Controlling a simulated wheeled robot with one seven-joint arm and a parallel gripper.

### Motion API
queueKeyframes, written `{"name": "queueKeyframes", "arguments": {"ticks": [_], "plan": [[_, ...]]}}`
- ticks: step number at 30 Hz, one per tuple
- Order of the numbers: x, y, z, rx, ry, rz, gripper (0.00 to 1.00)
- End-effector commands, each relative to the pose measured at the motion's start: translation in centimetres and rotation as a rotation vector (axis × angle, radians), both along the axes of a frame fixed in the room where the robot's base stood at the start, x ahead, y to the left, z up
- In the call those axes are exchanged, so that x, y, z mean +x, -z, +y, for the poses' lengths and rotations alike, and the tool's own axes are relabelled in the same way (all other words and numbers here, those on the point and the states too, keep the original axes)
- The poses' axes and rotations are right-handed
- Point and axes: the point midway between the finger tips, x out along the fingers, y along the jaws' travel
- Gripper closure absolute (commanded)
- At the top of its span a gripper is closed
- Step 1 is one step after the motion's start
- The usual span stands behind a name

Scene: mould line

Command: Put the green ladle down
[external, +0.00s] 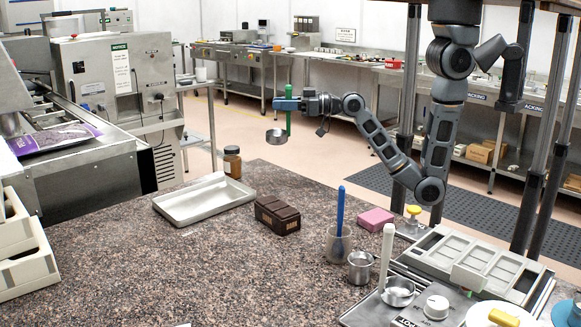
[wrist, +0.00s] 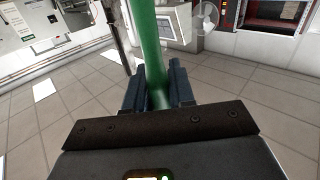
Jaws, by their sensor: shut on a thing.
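My gripper (external: 287,104) is shut on the green handle of the green ladle (external: 289,122). The ladle hangs upright, its metal bowl (external: 276,136) at the lower end, in the air above the far part of the speckled counter (external: 240,275). In the wrist view the green handle (wrist: 149,45) stands between the two dark fingers (wrist: 158,88). The ladle's bowl is not visible in the wrist view.
An empty metal tray (external: 204,199) and a brown jar (external: 232,162) stand at the back left. A dark brown block (external: 277,215), a beaker with a blue handle (external: 338,243), a metal cup (external: 361,267) and a pink block (external: 375,219) stand mid-counter.

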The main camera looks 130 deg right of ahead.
Motion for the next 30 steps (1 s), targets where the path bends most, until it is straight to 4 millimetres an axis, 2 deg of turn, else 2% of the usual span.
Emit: {"name": "queueKeyframes", "arguments": {"ticks": [1,6,9,13,17,30], "plan": [[-2.0,1.0,-0.4,0.003,0.033,0.005,1.00],[-7.3,2.9,-1.2,0.001,0.116,0.002,1.00],[-9.4,3.5,-1.4,0.001,0.147,0.000,1.00],[-10.9,3.9,-1.4,0.000,0.167,-0.004,1.00],[-10.7,4.6,-1.0,0.003,0.173,-0.004,1.00],[-4.3,9.1,2.9,0.004,0.173,-0.004,1.00]]}}
